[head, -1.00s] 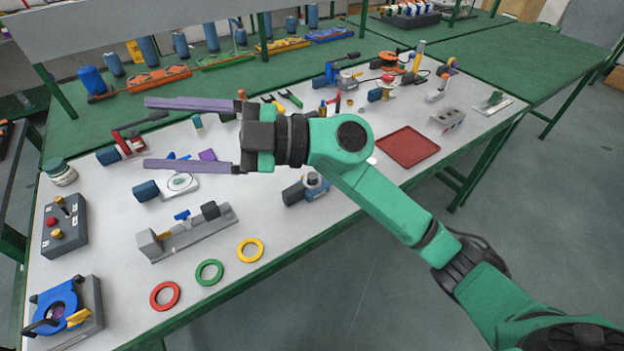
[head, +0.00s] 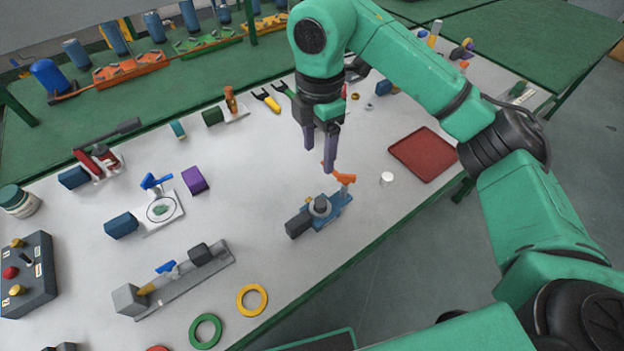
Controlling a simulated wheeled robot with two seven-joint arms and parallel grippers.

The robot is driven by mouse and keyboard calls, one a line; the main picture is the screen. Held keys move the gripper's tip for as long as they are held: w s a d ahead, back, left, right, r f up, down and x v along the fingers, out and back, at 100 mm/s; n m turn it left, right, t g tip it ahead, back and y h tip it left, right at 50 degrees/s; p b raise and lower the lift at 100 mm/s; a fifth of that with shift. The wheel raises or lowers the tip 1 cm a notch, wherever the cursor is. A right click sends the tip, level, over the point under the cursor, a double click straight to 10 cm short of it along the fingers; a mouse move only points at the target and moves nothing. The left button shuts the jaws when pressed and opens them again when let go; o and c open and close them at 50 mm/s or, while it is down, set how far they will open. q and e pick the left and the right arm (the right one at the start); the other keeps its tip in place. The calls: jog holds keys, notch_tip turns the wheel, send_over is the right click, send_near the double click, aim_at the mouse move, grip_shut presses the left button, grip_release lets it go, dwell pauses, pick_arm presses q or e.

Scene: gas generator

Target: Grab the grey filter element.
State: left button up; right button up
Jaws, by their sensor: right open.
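A small blue fixture (head: 337,207) with a dark grey block and an orange lever (head: 341,176) sits on the white table, right of centre. A short grey cylinder (head: 320,203) stands upright in its middle; it looks like the grey filter element, though I cannot be certain. My right gripper (head: 320,157) points down above and just behind the fixture. Its two purple fingers are apart with nothing between them, and it is not touching the cylinder. The fingertips are close to the orange lever. My left gripper is not in view.
A small white cylinder (head: 387,179) and a red tray (head: 424,154) lie to the right. A purple block (head: 195,180), a grey rail fixture (head: 190,278), and yellow (head: 252,300) and green (head: 206,331) rings are to the left. Table around the fixture is mostly clear.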

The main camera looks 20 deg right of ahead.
aim_at(321, 202)
jog(key=s+f, duration=0.1)
jog(key=f, duration=0.1)
jog(key=s+f, duration=0.1)
jog(key=f, duration=0.1)
jog(key=s+f+p, duration=0.1)
jog(key=f, duration=0.1)
jog(key=shift+s+f, duration=0.1)
jog(key=shift+f, duration=0.05)
jog(key=f, duration=0.2)
jog(key=f+p, duration=0.1)
jog(key=f, duration=0.1)
jog(key=f+p, duration=0.1)
jog(key=f, duration=0.1)
jog(key=shift+w+d+f, duration=0.15)
jog(key=shift+w+f, duration=0.25)
jog(key=shift+f, duration=0.2)
jog(key=shift+c, duration=1.3)
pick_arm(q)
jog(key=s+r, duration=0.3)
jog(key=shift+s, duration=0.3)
pick_arm(e)
grip_shut()
